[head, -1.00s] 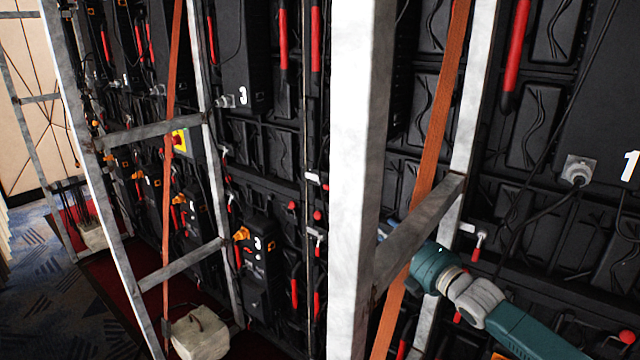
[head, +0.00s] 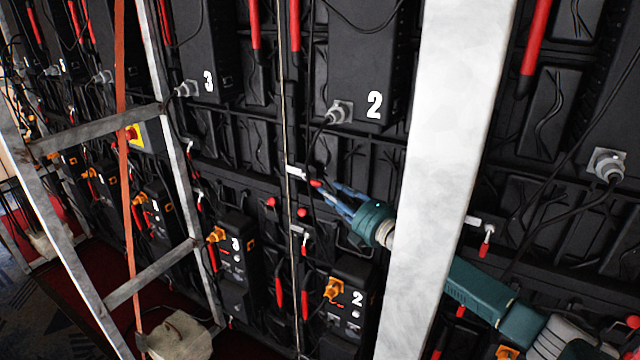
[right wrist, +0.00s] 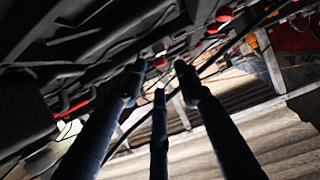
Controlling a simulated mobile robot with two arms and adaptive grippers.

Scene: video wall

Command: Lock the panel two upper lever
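Panel two (head: 374,105) is a black box with a white 2, in the middle of the head view. A small lever with a white mount and red tip (head: 314,183) sits below and left of it, tilted down to the right. I take it for the upper lever. My right gripper (head: 337,192) reaches in from the right, with its bluish fingers just right of the red tip. Contact cannot be told. In the right wrist view its three fingers (right wrist: 160,75) are spread apart, with nothing clearly between them. My left gripper is out of view.
A pale upright beam (head: 445,150) stands in front of my right arm. A metal ladder-like frame (head: 100,130) with an orange strap stands at left. Red knobs (head: 302,212), hanging cables and a lower box marked 2 (head: 345,310) are close by.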

